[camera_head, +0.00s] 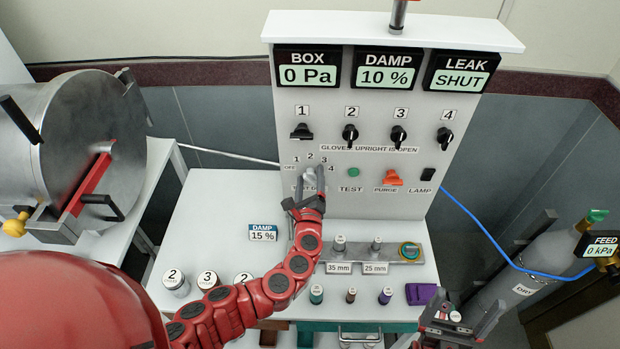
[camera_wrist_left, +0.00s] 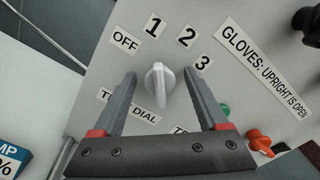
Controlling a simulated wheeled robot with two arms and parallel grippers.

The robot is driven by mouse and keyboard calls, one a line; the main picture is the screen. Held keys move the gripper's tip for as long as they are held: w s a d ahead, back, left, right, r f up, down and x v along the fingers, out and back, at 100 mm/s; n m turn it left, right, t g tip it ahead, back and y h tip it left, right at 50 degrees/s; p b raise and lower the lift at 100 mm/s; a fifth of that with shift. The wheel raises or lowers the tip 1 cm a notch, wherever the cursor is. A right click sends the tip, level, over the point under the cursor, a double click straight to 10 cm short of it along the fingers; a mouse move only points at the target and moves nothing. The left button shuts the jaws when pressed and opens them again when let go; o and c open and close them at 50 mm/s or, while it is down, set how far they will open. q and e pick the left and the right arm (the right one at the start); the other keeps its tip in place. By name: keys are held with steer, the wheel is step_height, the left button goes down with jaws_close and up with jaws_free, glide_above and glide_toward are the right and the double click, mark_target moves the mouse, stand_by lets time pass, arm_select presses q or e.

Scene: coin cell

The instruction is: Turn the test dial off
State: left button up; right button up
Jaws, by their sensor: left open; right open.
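The test dial (camera_wrist_left: 159,84) is a light grey knob on the white upright panel, with labels OFF, 1, 2 and 3 around it in the left wrist view. A 4 also shows beside it in the head view. Its ridge runs roughly up and down in the left wrist picture; I cannot tell for sure which label it points at. My left gripper (camera_wrist_left: 158,98) is open, with one finger on each side of the dial and gaps between. In the head view my left gripper (camera_head: 309,188) covers most of the dial. My right gripper (camera_head: 456,318) is open and empty at the lower right.
Beside the dial are the green TEST button (camera_head: 353,172) and the orange PURGE handle (camera_head: 393,178). Black numbered knobs (camera_head: 350,133) sit above. A DAMP 15 % card (camera_head: 263,233) and a metal bar with small cylinders (camera_head: 412,252) are on the white table below.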

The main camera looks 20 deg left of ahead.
arm_select(q)
jaws_close()
steer(key=shift+f+n+b, duration=0.2)
steer(key=shift+n+b, duration=0.2)
steer(key=shift+b, duration=0.35)
steer(key=n+b, duration=0.5)
steer(key=b, duration=0.1)
steer(key=shift+f+b, duration=0.1)
steer(key=shift+b, duration=0.2)
steer(key=shift+r+n+b, duration=0.2)
steer(key=shift+n+b, duration=0.9)
jaws_free()
